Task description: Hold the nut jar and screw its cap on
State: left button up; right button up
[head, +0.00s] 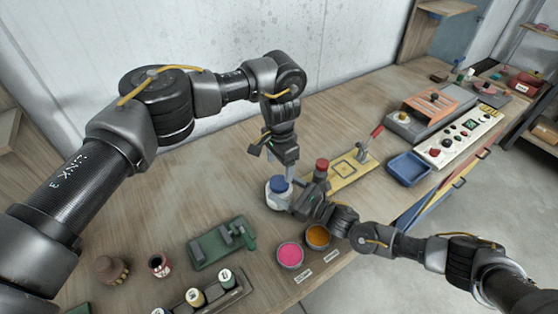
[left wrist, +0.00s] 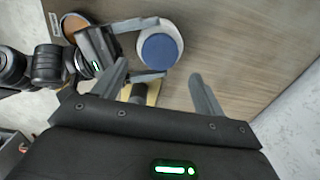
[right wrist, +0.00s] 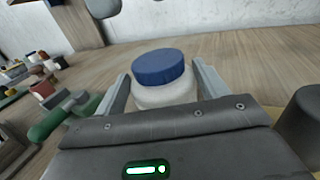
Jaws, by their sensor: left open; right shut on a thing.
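The white nut jar (head: 276,200) stands upright on the workbench, and its blue cap (head: 278,184) sits on top. In the right wrist view the jar (right wrist: 165,95) is between the fingers of my right gripper (right wrist: 165,88), which is shut on its body below the cap (right wrist: 158,67). I cannot tell how far the cap is threaded. My left gripper (head: 287,170) points down, just above the cap. In the left wrist view its fingers (left wrist: 163,88) are open and empty, with the cap (left wrist: 160,51) apart from them, beyond the fingertips.
A red-topped item (head: 321,168) stands close right of the jar, beside a yellow plate (head: 350,176) with a red-handled lever. A green fixture (head: 220,243) is at front left. Pink (head: 290,255) and orange (head: 318,236) pots sit near the front edge. Bench behind the jar is clear.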

aim_at(280, 182)
pick_arm(q)
jog(key=shift+f, duration=3.35)
jog(key=c, duration=1)
jog(key=m, duration=0.6)
jog(key=shift+m, duration=0.3)
jog(key=o, duration=1.1)
jog(key=shift+s, duration=0.1)
